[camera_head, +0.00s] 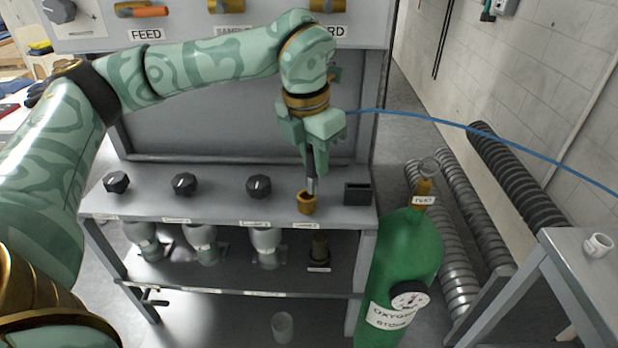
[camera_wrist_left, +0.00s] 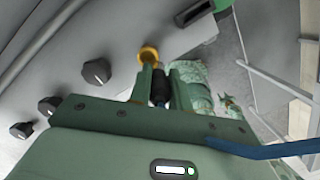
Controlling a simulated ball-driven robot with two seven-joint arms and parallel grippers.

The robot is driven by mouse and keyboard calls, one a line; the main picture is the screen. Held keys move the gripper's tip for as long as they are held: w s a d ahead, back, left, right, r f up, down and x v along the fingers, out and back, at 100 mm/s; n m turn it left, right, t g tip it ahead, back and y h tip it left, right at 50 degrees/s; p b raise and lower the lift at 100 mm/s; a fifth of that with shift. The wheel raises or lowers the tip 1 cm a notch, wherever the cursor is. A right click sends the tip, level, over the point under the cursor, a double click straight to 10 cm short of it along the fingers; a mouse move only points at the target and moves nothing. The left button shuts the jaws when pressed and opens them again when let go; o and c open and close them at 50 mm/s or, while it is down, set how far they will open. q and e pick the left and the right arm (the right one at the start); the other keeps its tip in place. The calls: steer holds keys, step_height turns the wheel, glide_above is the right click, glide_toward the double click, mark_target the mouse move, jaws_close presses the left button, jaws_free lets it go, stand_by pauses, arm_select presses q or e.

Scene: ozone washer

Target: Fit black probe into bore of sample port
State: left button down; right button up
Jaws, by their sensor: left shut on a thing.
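My left gripper (camera_head: 314,172) points down over the right part of the grey shelf top and is shut on the black probe (camera_head: 312,187). The probe's lower end shows just below the fingers, at the mouth of the brass sample port (camera_head: 307,204). In the left wrist view, the dark probe (camera_wrist_left: 160,86) sits between the two green fingers, with the brass port (camera_wrist_left: 148,54) just beyond their tips. I cannot tell whether the probe's tip is inside the bore or only above it. My right gripper is not in view.
Black knobs (camera_head: 259,186) stand left of the port, and a black slotted box (camera_head: 357,194) stands close on its right. A green oxygen cylinder (camera_head: 402,262) is at the shelf's right end. A blue line (camera_head: 440,120) runs from my left wrist to the right.

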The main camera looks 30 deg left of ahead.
mark_target(307, 174)
arm_select(q)
steer(key=shift+w+a+f, duration=0.1)
steer(key=shift+a+f, duration=0.15)
steer(key=shift+f, duration=0.1)
steer(key=f, duration=0.2)
steer(key=a+f+b, duration=0.1)
steer(key=f, duration=0.1)
steer(key=shift+w+a, duration=0.1)
steer(key=shift+a, duration=0.1)
steer(key=shift+w+d+f, duration=0.1)
steer(key=shift+w+f, duration=0.1)
steer(key=shift+f, duration=0.2)
steer(key=c, duration=1.3)
jaws_free()
steer(key=shift+s+r, duration=0.1)
steer(key=shift+r, duration=0.1)
step_height(307, 174, up, 12)
steer(key=s+p, duration=0.1)
steer(key=p, duration=0.1)
steer(key=shift+s+a+p, duration=0.25)
steer(key=shift+s+p, duration=0.1)
